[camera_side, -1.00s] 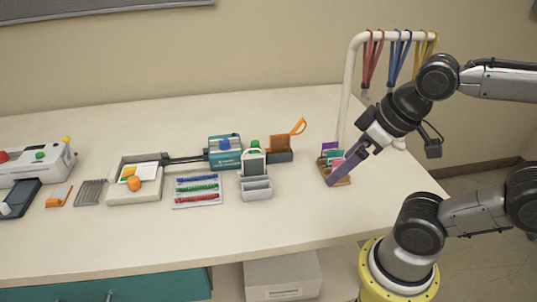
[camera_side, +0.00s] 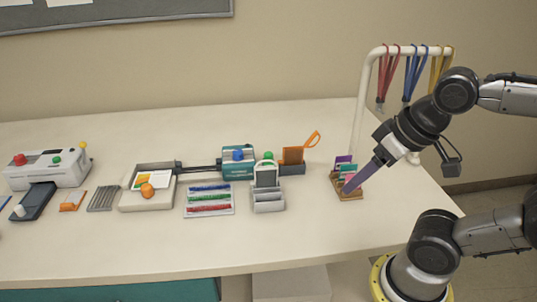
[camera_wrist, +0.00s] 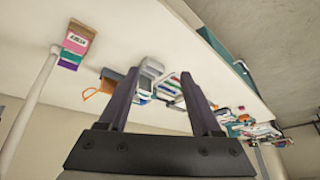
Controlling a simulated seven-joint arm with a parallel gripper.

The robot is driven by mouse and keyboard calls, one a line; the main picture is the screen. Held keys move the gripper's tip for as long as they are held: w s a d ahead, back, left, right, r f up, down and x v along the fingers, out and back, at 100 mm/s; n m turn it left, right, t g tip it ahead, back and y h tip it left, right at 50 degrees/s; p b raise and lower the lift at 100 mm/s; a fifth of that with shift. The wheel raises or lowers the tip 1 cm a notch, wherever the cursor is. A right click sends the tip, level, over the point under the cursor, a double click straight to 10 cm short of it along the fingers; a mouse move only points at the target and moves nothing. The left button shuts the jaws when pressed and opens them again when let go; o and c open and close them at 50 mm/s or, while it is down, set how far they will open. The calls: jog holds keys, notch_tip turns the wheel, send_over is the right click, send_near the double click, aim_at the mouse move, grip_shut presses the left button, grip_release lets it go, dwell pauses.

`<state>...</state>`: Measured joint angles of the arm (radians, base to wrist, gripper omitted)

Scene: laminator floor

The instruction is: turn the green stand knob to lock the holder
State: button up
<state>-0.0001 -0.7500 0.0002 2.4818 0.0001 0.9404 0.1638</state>
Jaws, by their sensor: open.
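The green stand knob (camera_side: 268,156) sits at the top of a small grey stand (camera_side: 268,199) near the middle of the table. A light-framed holder (camera_side: 266,178) stands upright there, just in front of the knob. My gripper (camera_side: 349,188) is well to the right of the stand, overlapping the card box in the side view. Its two long purple-grey fingers are open and empty. In the wrist view the fingers (camera_wrist: 157,78) are spread apart, with the grey stand (camera_wrist: 151,68) far off between them. I cannot make out the knob in the wrist view.
A wooden card box (camera_side: 347,194) stands close by my gripper. A white rack (camera_side: 362,95) with hanging lanyards is behind it. An orange-handled item (camera_side: 296,153) and a teal machine (camera_side: 238,171) with a blue knob are near the stand. The table's front is clear.

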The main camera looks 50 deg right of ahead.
jog(key=w+d+r+m, duration=0.1)
jog(key=w+r+m, duration=0.6)
jog(key=w+r, duration=0.25)
jog(key=m+g, duration=0.5)
jog(key=m, duration=0.4)
send_over(269, 153)
notch_tip(269, 153, down, 12)
jog(key=f, duration=0.1)
notch_tip(269, 153, down, 13)
jog(key=shift+a+r, duration=0.1)
jog(key=shift+a, duration=0.05)
jog(key=shift+c, duration=0.2)
grip_shut()
